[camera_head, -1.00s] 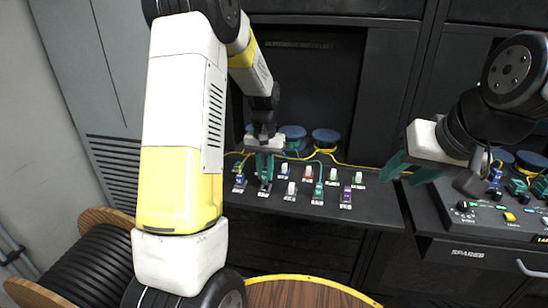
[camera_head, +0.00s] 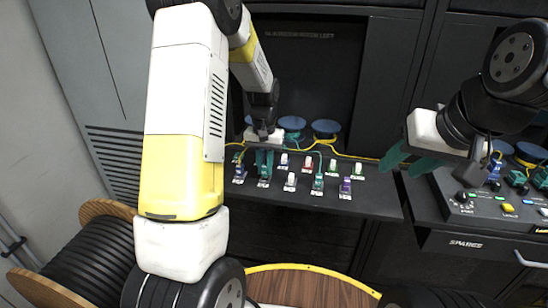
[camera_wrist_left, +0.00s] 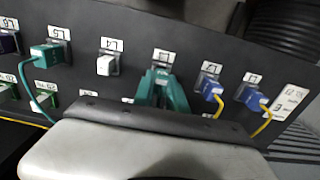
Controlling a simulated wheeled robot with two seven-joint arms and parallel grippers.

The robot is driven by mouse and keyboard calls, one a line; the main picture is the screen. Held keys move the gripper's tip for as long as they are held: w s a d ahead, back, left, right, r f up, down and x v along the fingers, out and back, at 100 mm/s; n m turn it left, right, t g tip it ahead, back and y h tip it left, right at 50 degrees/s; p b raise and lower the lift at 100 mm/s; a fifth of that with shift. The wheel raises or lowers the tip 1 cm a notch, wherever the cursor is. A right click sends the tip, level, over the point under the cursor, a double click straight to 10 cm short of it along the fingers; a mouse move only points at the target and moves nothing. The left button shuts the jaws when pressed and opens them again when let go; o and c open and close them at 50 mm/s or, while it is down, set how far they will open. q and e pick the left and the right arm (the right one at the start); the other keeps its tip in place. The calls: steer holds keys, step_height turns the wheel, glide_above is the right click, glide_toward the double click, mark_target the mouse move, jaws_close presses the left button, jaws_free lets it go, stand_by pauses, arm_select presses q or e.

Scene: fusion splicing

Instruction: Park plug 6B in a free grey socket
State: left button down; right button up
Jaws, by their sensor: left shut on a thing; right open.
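My left gripper (camera_head: 264,174) is low over the front row of the socket panel (camera_head: 372,202), between a blue plug and a white socket piece. In the left wrist view its teal fingers (camera_wrist_left: 162,84) are closed together at the socket beside the one marked L4. They are shut on a small plug, mostly hidden between them; its marking cannot be read, nor can I tell how deep it sits. The L4 socket (camera_wrist_left: 107,63) shows a pale, cable-free piece. A teal plug (camera_wrist_left: 48,54) sits at L5. My right gripper (camera_head: 408,163) is open and empty, right of the panel.
Two blue plugs (camera_wrist_left: 208,88) with yellow cables sit right of the fingers in the wrist view. A purple plug (camera_head: 345,185) stands toward the row's right end. Blue spools (camera_head: 326,128) are behind. A console (camera_head: 480,212) stands at right, a cable reel (camera_head: 85,255) at lower left.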

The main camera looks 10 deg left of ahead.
arm_select(q)
steer(key=shift+f, duration=0.55)
stand_by(0.6)
steer(key=c, duration=1.3)
jaws_free()
steer(key=shift+r, duration=3.9)
